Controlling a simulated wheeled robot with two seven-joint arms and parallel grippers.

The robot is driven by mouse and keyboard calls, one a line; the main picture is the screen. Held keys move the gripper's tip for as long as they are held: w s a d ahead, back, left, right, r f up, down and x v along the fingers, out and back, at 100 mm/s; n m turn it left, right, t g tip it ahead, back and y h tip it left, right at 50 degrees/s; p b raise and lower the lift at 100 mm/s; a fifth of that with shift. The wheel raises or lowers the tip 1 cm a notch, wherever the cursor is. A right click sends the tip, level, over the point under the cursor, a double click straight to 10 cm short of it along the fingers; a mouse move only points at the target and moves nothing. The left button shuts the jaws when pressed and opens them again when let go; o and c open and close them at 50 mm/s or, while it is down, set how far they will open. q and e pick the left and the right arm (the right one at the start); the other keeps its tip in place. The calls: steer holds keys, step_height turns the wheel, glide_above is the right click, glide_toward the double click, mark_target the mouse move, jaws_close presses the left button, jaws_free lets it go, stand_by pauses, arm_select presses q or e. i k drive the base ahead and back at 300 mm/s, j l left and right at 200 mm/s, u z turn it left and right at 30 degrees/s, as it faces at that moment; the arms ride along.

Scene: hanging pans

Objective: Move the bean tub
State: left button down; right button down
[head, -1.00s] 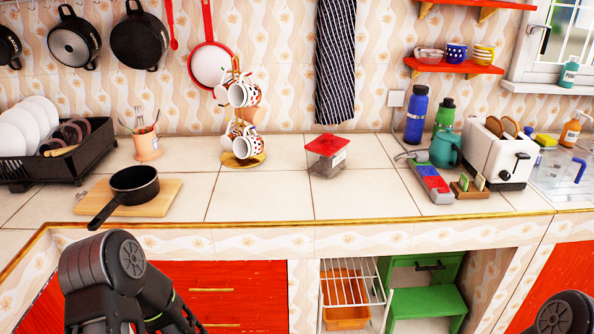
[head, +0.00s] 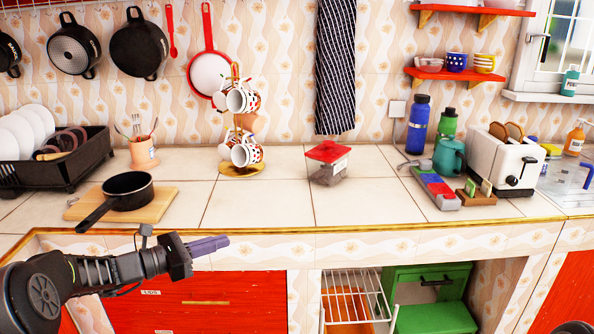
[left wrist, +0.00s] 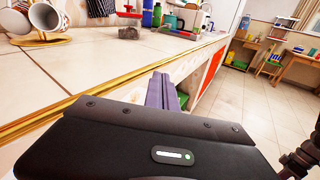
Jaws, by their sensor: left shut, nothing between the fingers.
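The bean tub (head: 327,172), a small clear tub with dark contents and a red lid, stands upright on the tiled counter (head: 260,205), right of the mug stand. It also shows small near the top of the left wrist view (left wrist: 128,32). My left gripper (head: 226,241) is shut and empty, with its purple fingers together. It points right in front of the counter's front edge, below the counter top and well left of and nearer than the tub. The fingers also show in the left wrist view (left wrist: 163,90). My right gripper is out of view.
The mug stand (head: 240,168) is left of the tub. A black pan (head: 128,190) lies on a board at left. A toaster (head: 500,160), teal pitcher (head: 449,157) and bottles stand at right. Counter around the tub's front is clear.

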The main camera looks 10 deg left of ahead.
mark_target(325, 173)
steer(key=i, duration=1)
